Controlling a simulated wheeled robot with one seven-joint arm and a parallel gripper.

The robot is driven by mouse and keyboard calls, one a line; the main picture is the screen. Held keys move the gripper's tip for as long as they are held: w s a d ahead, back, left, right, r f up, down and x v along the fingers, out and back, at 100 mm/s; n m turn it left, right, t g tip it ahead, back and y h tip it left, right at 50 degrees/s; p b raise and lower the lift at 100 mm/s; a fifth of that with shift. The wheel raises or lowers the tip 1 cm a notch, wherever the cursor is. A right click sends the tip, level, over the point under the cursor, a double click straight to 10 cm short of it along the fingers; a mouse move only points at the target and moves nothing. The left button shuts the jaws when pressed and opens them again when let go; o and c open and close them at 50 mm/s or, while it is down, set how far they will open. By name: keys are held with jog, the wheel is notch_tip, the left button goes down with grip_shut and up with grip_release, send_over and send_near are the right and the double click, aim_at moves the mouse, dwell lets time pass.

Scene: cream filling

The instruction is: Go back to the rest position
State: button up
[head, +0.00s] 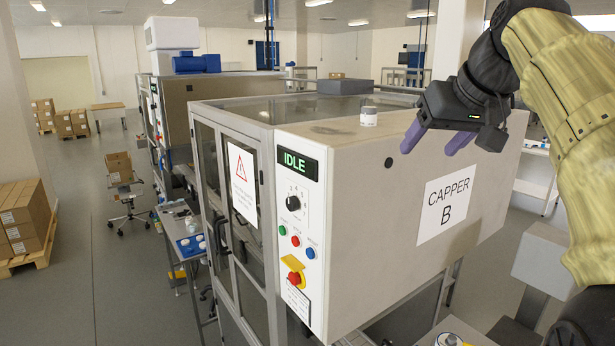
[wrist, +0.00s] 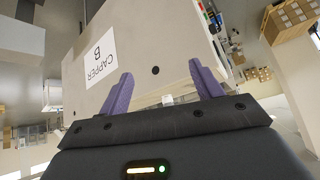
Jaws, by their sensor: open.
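My gripper (head: 441,139) is at the upper right in the head view, in front of the side panel of the capper machine (head: 350,200). Its two purple fingers are apart with nothing between them. In the wrist view my gripper (wrist: 160,87) also shows open, with the machine's panel (wrist: 145,60) and its "CAPPER B" label behind it. The machine's display reads IDLE. A small white jar (head: 368,117) stands on top of the machine, left of my gripper and apart from it.
A side table (head: 190,240) with small items stands left of the machine. An office chair (head: 127,195) and stacked cardboard boxes (head: 22,215) are further left. Open grey floor (head: 125,290) lies between them. A grey box (head: 345,87) sits behind the jar.

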notch_tip(320, 180, down, 28)
jog(key=w+a+m+g+b, duration=0.1)
jog(key=w+m+g+b, duration=0.15)
jog(key=b, duration=0.35)
jog(key=s+a+f+g+b, duration=0.1)
jog(key=s+f, duration=0.4)
jog(key=f, duration=0.5)
jog(key=s+a+f+h+b, duration=0.1)
jog(key=s+f+b, duration=0.2)
jog(key=f, duration=0.7)
jog(key=s+a+f+g+h+b, duration=0.1)
jog(key=s+f+b, duration=0.2)
jog(key=s+f, duration=0.5)
notch_tip(320, 180, down, 3)
jog(key=shift+a+r+n+g, duration=0.15)
jog(key=shift+a+n+g, duration=0.2)
jog(key=shift+n, duration=0.1)
